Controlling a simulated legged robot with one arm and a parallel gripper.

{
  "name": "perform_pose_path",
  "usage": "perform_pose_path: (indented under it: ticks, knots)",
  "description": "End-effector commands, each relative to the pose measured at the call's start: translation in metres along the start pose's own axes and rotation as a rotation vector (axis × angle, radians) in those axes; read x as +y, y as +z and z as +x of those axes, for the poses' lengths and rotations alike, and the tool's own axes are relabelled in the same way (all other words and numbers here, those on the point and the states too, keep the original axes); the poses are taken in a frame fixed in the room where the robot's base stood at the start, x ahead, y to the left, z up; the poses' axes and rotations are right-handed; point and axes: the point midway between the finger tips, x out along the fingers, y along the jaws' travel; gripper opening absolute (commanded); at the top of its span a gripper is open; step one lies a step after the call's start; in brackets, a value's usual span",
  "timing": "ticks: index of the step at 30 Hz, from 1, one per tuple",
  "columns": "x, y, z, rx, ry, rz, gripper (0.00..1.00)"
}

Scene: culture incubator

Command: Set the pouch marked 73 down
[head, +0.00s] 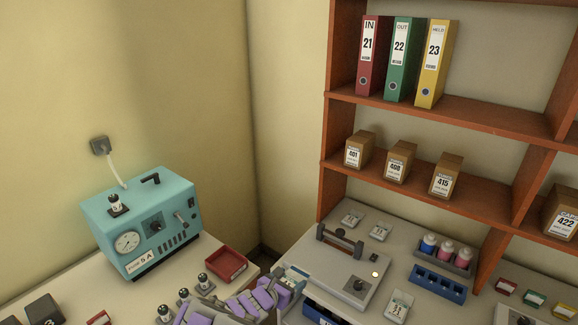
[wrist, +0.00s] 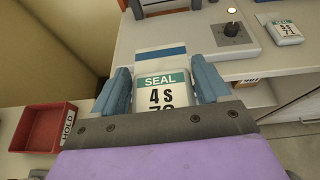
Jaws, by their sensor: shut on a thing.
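My gripper (wrist: 161,78) has two blue fingers shut on a white pouch with a green SEAL band (wrist: 160,92). The pouch reads "4 S", with a number below starting with 7 that is partly hidden by my gripper's body. In the head view my gripper (head: 290,281) is at the left edge of the grey sealer (head: 335,268), and the held pouch is hard to make out there. In the wrist view the pouch's top end points at the sealer (wrist: 205,38); I cannot tell whether they touch.
A red HOLD tray (head: 226,265) is left of my gripper. Another pouch (head: 398,306) lies right of the sealer, and two more (head: 352,218) lie behind it. A blue rack (head: 438,283) and bottles (head: 446,252) stand right. A teal machine (head: 145,225) is at left.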

Motion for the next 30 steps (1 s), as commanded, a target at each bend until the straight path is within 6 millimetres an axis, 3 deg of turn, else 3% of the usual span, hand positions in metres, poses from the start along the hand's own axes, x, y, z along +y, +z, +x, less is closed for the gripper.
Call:
perform_pose_path:
  ticks: [1,6,15,21,30]
  knots:
    - [-0.003,0.023,0.006,-0.005,0.002,0.006,0.4]
    - [-0.013,0.086,0.022,-0.004,0.023,-0.002,0.4]
    - [-0.05,0.178,0.033,-0.006,0.076,-0.026,0.4]
    - [-0.078,0.218,0.025,-0.006,0.134,-0.054,0.4]
    - [-0.103,0.243,0.003,-0.002,0.241,-0.097,0.41]
